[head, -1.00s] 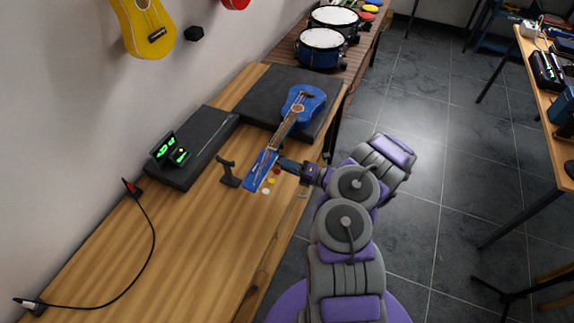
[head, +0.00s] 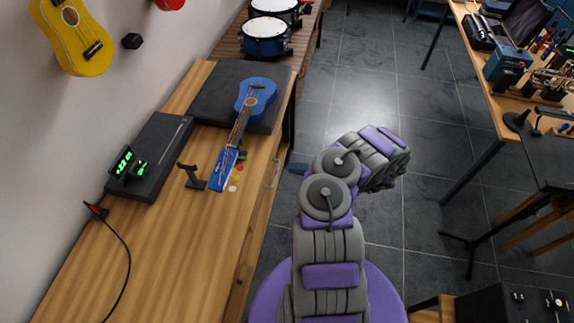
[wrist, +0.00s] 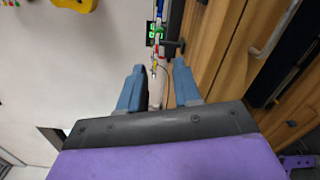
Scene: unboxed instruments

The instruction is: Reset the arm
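My arm is folded in the head view, with its upper links beside the workbench's right edge. My gripper is mostly hidden there behind my own arm; only a small blue-grey part (head: 298,168) shows beyond the bench edge. In the wrist view, my gripper's two blue-grey fingers (wrist: 158,64) are spread apart. Nothing is held between them; the wall, a cable and the bench show beyond. The blue ukulele (head: 254,97) lies on the bench, its neck pointing toward the near side, apart from my gripper.
The wooden bench (head: 140,260) holds a black stand (head: 192,178), a dark box with green displays (head: 128,165) and a cable with a red plug (head: 96,211). Drums (head: 264,38) stand behind. Another table (head: 480,95) stands at right. The tiled floor (head: 390,105) between is open.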

